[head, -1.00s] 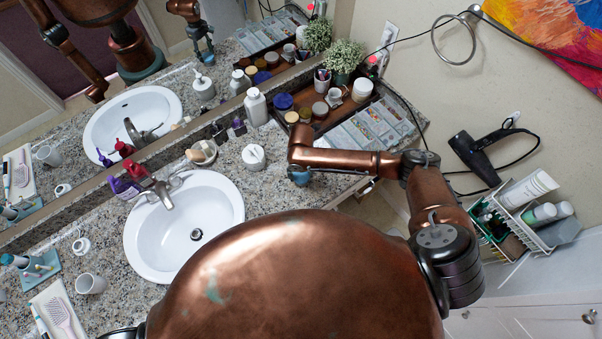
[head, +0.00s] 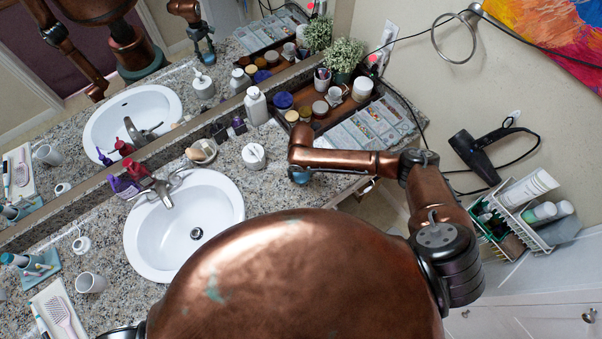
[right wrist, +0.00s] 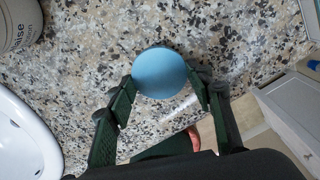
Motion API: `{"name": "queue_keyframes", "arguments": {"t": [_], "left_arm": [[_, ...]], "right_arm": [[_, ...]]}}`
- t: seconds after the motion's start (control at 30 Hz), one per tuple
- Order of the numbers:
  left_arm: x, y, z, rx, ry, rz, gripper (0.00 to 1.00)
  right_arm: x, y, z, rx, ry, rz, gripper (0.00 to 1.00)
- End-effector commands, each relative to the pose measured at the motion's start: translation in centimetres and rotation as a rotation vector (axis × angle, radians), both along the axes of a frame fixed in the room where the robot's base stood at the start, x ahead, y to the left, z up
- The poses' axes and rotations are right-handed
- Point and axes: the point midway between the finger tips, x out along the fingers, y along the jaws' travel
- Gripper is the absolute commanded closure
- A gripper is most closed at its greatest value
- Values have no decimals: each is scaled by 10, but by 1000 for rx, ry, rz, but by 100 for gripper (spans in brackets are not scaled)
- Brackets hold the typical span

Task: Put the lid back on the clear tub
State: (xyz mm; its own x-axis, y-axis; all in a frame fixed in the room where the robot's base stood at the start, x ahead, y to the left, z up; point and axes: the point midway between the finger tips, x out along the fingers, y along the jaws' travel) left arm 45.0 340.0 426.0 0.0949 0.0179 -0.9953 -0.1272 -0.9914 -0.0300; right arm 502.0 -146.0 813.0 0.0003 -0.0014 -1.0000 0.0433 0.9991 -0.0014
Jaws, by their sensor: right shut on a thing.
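My right gripper (head: 300,178) is low over the counter, near its front edge, to the right of the sink. In the right wrist view the gripper (right wrist: 162,80) is shut on a round light-blue lid (right wrist: 160,70), with a dark green finger at each side of it. The lid's flat top faces the camera and hides what is under it. I cannot make out the clear tub in either view, nor tell whether the lid touches anything below. My left gripper is not in view.
A white round dispenser (head: 253,156) stands just left of my right gripper. The sink (head: 185,225) is further left. Behind are a brown tray of jars (head: 300,128) and a clear divided organizer (head: 370,130). Speckled counter around the lid is bare (right wrist: 225,45).

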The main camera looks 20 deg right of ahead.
Motion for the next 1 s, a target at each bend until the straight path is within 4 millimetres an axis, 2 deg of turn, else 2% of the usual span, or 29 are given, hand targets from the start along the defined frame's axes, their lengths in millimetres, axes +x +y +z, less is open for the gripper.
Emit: {"name": "queue_keyframes", "arguments": {"t": [0.77, 0.8, 1.0], "left_arm": [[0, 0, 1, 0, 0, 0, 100], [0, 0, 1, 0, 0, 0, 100], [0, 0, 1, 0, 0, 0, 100]], "right_arm": [[0, 0, -3, 1, 0, 1, 60], [0, 0, -3, 1, 0, 1, 51], [0, 0, -3, 1, 0, 1, 37]]}}
